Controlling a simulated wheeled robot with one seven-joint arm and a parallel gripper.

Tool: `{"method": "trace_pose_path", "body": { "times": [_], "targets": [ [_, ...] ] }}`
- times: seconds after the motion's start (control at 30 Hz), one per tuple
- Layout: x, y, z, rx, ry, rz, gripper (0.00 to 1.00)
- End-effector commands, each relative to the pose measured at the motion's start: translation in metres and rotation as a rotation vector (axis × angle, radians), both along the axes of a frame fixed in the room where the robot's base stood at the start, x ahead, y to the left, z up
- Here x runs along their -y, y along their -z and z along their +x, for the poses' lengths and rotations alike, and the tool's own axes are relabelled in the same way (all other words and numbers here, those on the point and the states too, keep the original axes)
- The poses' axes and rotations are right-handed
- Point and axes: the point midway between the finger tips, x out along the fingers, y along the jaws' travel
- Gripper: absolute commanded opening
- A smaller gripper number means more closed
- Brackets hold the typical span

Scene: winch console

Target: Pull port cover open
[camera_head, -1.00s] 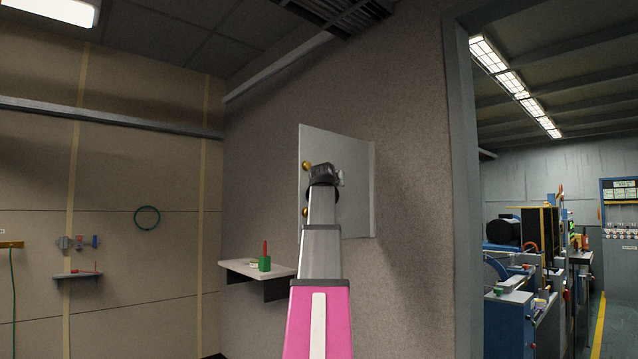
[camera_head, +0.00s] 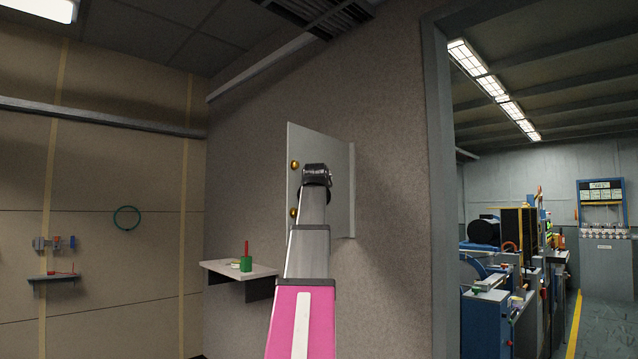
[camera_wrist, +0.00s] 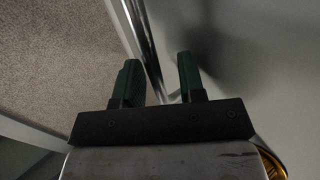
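The port cover (camera_head: 335,200) looks like a pale grey flat panel on the brown-grey wall, with two brass knobs (camera_head: 294,166) near its left edge. My gripper (camera_head: 316,172) is in front of the panel's middle in the head view, and my wrist hides part of it. In the wrist view my gripper (camera_wrist: 160,80) has two green fingers standing apart. A shiny metal bar or edge (camera_wrist: 146,45) runs up between and behind them, beside the pale panel surface (camera_wrist: 245,60). Gaps show around the bar, and I cannot tell whether a finger touches it.
A door frame (camera_head: 438,180) stands at the right, opening onto a room with machines and benches. A green ring (camera_head: 126,218) hangs on the left wall.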

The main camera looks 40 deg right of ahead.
Motion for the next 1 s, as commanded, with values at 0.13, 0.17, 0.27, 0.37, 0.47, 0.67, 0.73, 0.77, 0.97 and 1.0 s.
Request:
{"method": "trace_pose_path", "body": {
  "times": [0.13,0.17,0.27,0.37,0.47,0.67,0.73,0.77,0.97,1.0],
  "targets": [
    [-0.009,0.001,-0.009,-0.001,0.000,-0.001,0.37],
    [-0.012,0.001,-0.012,0.000,0.000,0.000,0.37],
    [-0.023,0.002,-0.023,0.001,0.000,-0.001,0.37],
    [-0.036,0.002,-0.036,0.001,0.000,-0.001,0.37],
    [-0.050,0.002,-0.050,0.001,-0.001,-0.001,0.37],
    [-0.071,0.002,-0.071,0.001,-0.001,0.000,0.37],
    [-0.074,0.001,-0.074,0.001,-0.001,0.000,0.37],
    [-0.075,0.001,-0.075,0.001,-0.001,0.000,0.37],
    [-0.075,0.000,-0.075,0.001,-0.001,0.001,0.37],
    [-0.075,0.000,-0.075,0.001,-0.001,0.001,0.37]
  ]
}}
